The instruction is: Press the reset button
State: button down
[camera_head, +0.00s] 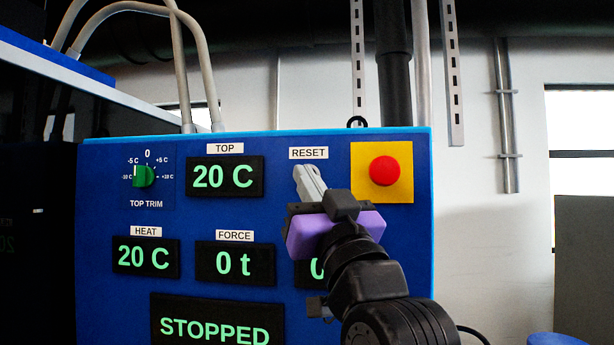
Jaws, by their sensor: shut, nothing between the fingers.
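A blue control panel (110,205) fills the middle of the head view. The white RESET label (308,153) is on its upper part, between the TOP display and a yellow plate. The reset button itself does not show; my gripper covers the area below the label. My gripper (302,171) is shut and empty, its pale fingertips pointing at the panel just below the RESET label. I cannot tell whether the fingertips touch the panel or anything on it. My purple and black wrist comes in from the lower right.
A red mushroom button (384,171) on a yellow plate (404,195) sits close right of my gripper. The TOP display (224,177) is left, reading 20 C. A green TOP TRIM knob (144,176) is farther left. A display below reads STOPPED (215,328).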

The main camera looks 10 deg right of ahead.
jog(key=shift+w, duration=0.1)
jog(key=shift+w+d, duration=0.15)
jog(key=shift+w, duration=0.2)
jog(key=shift+w+d, duration=0.15)
jog(key=shift+w, duration=0.35)
dwell(1.0)
jog(key=shift+s, duration=0.15)
jog(key=shift+s+a, duration=0.25)
jog(key=shift+s, duration=0.5)
jog(key=shift+s+a+p, duration=0.1)
jog(key=shift+s+a, duration=0.15)
jog(key=shift+s, duration=0.55)
jog(key=shift+s+a+p, duration=0.15)
jog(key=shift+s+a, duration=0.15)
jog(key=shift+s, duration=0.5)
jog(key=shift+s+a+p, duration=0.1)
jog(key=shift+s+a, duration=0.15)
jog(key=shift+s, duration=0.55)
